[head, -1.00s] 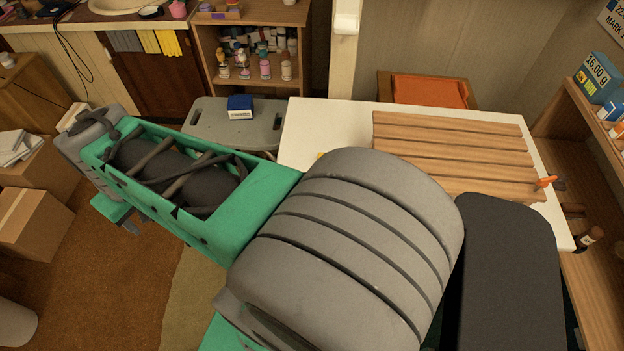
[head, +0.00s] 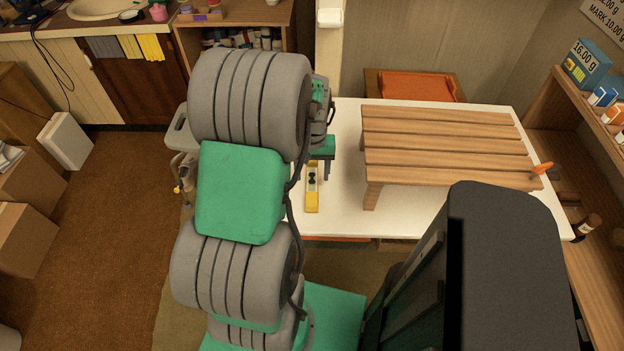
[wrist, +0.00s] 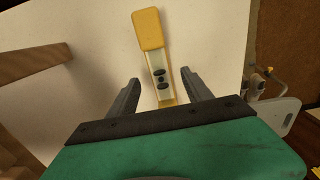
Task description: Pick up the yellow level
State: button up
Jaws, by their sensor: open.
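The yellow level (head: 312,190) lies on the white table (head: 340,215), near its left end and left of the slatted wooden rack. In the wrist view the yellow level (wrist: 153,50) runs lengthwise, its near part between my fingers in the picture. My gripper (wrist: 156,88) is open and empty, with one finger on each side of the level. I cannot tell its exact height above the level. In the head view my gripper (head: 325,165) is partly hidden behind my arm, beside the level.
The slatted wooden rack (head: 445,140) stands on the table to the right of the level. A grey folding stool (head: 180,135) stands left of the table, mostly behind my arm. An orange-topped piece (head: 415,86) is behind the table. Shelves (head: 590,210) line the right side.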

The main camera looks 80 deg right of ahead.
notch_tip(320, 180, down, 3)
jog(key=shift+r, duration=0.1)
jog(key=shift+c, duration=0.2)
grip_shut()
dwell(0.4)
jog(key=shift+r, duration=0.1)
